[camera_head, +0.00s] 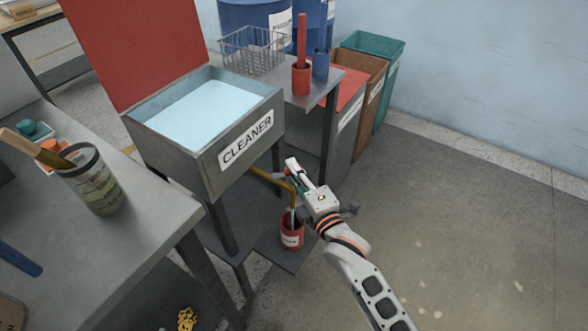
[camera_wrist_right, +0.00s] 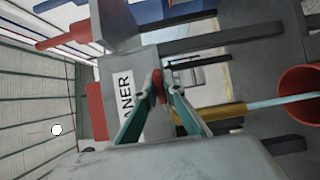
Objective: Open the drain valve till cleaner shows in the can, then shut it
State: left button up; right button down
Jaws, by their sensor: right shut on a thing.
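The grey cleaner tank (camera_head: 240,150), labelled CLEANER, stands open with pale blue liquid (camera_head: 195,110) inside. A brass drain pipe (camera_head: 262,175) comes out below it and bends down; it also shows in the right wrist view (camera_wrist_right: 222,115). A pale blue stream (camera_wrist_right: 270,101) runs from the pipe's end into the red can (camera_head: 291,238), whose mouth shows in the right wrist view (camera_wrist_right: 299,92). The liquid level in the can cannot be made out. My right gripper (camera_wrist_right: 160,88) is shut on the red valve handle (camera_wrist_right: 158,79). My left gripper is out of view.
The can stands upright on a low grey shelf (camera_head: 265,245) under the tank. A workbench (camera_head: 135,230) with a brush cup (camera_head: 95,185) is at the left. A wire basket (camera_head: 252,50) and bins (camera_head: 375,60) stand behind. The floor at the right is clear.

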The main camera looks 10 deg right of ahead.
jog(key=c, duration=2.1)
grip_release()
jog(key=shift+c, duration=0.2)
jog(key=v, duration=1.2)
